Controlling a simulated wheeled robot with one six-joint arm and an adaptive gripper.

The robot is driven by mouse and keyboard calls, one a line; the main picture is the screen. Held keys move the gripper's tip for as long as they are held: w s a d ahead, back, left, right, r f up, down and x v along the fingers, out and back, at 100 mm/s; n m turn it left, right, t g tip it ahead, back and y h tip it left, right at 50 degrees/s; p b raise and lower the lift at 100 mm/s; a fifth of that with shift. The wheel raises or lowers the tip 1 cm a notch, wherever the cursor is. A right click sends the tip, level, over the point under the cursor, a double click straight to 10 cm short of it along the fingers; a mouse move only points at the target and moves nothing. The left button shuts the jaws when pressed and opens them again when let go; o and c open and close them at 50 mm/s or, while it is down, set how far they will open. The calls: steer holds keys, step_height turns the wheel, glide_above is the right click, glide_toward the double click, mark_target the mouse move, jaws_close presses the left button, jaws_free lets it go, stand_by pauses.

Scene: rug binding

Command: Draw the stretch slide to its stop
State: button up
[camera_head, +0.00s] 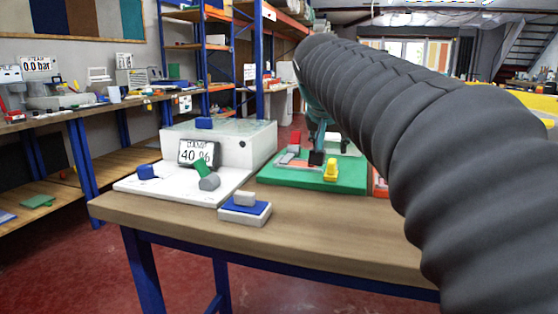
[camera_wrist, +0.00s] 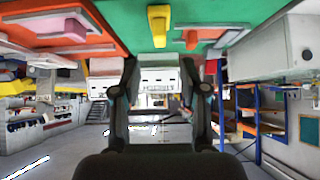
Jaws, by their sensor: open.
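A green board (camera_head: 345,184) lies on the wooden table, with a yellow upright piece (camera_head: 331,171) near its front edge and red and grey parts (camera_head: 292,157) behind. Which part is the stretch slide I cannot tell for sure. In the head view, my arm hides part of the board.
A white machine (camera_head: 255,145) with a display reading 40 % stands left of the board. A blue-and-white block (camera_head: 245,210) is at the table's front edge. An orange-red board (camera_wrist: 25,55) with a pink block (camera_wrist: 75,30) adjoins the green one. The front tabletop is mostly clear.

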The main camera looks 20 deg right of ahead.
mark_target(332, 161)
steer(key=x, duration=0.9)
jaws_close()
